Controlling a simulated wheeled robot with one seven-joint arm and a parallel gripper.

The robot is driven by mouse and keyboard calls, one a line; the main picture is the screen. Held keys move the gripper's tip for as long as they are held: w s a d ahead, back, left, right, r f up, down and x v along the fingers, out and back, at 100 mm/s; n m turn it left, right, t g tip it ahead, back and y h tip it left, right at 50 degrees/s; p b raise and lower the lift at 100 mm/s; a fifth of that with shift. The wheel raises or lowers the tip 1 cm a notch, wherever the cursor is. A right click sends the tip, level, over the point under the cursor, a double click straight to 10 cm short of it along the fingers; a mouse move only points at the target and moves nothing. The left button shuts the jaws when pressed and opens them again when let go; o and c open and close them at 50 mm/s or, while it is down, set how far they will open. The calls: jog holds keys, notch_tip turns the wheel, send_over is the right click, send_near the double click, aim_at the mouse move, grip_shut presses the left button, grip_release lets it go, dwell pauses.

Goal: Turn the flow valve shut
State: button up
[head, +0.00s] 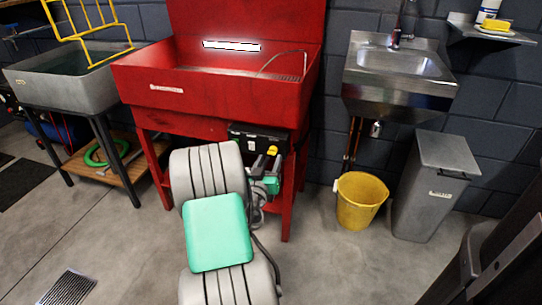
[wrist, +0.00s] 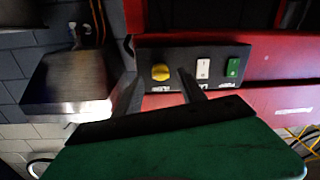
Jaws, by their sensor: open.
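The flow valve appears to be the round yellow knob (wrist: 160,72) on the front of a black control box (wrist: 215,52) under the red basin. The wrist view looks upside down compared with the head view. My gripper (wrist: 159,80) is open, with one finger on each side of the knob in the wrist view. I cannot tell whether the fingers touch it or stop short of it. In the head view the black box (head: 245,133) is partly hidden behind my arm, and a small yellow spot (head: 272,150) shows by my gripper.
A white switch (wrist: 203,69) and a green switch (wrist: 233,67) sit beside the knob on the same box. The red basin (head: 210,95) stands above. A yellow bucket (head: 360,200), a grey bin (head: 432,190) and a steel sink (head: 400,75) are to the right.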

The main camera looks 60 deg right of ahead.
aim_at(272, 154)
jog(key=x, duration=0.3)
jog(key=shift+c, duration=0.5)
grip_shut()
jog(key=shift+d+r, duration=0.1)
jog(key=shift+d, duration=0.05)
